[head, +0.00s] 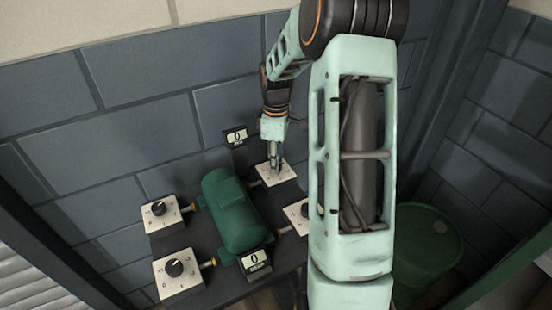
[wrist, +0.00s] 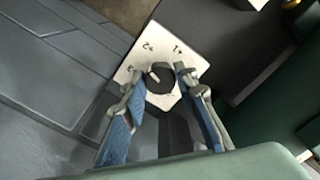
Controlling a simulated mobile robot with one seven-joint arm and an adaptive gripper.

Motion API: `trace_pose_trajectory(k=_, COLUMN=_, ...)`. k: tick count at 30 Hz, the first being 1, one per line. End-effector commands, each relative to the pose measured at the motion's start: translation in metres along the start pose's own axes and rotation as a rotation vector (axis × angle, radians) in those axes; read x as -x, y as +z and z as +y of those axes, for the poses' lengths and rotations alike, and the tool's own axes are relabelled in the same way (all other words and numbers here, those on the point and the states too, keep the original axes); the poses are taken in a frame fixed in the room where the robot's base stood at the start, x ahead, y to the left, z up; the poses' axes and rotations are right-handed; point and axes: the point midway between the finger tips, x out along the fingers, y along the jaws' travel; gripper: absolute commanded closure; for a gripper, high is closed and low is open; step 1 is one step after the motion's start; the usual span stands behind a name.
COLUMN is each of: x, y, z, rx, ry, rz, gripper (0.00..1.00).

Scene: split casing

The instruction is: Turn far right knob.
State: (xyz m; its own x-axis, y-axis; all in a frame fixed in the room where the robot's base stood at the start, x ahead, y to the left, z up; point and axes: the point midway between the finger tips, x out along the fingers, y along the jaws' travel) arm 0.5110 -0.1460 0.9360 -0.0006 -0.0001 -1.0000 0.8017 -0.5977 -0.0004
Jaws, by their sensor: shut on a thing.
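The far right knob (wrist: 160,78) is black and round with a pale mark, on a white plate with printed numbers. My gripper (wrist: 158,85) has a finger on each side of the knob and is shut on it. In the head view, my gripper (head: 275,165) reaches down onto the white plate (head: 289,174) of this knob, and its fingers hide most of the knob.
A green casing (head: 230,212) stands between the knob plates. Other knobs sit at the far left (head: 158,208), near left (head: 174,267) and near right (head: 304,211), the last partly behind my arm. Small displays (head: 236,136) and (head: 256,260) read 0. A green barrel (head: 425,245) stands at right.

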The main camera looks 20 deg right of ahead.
Motion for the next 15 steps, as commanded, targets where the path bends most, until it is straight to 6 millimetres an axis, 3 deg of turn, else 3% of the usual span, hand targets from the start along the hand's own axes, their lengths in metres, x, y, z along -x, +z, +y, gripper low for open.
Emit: trace_pose_trajectory(k=15, x=0.0032, y=-0.0006, z=0.0017, rx=0.470, ry=0.003, rz=0.001, gripper=0.97)
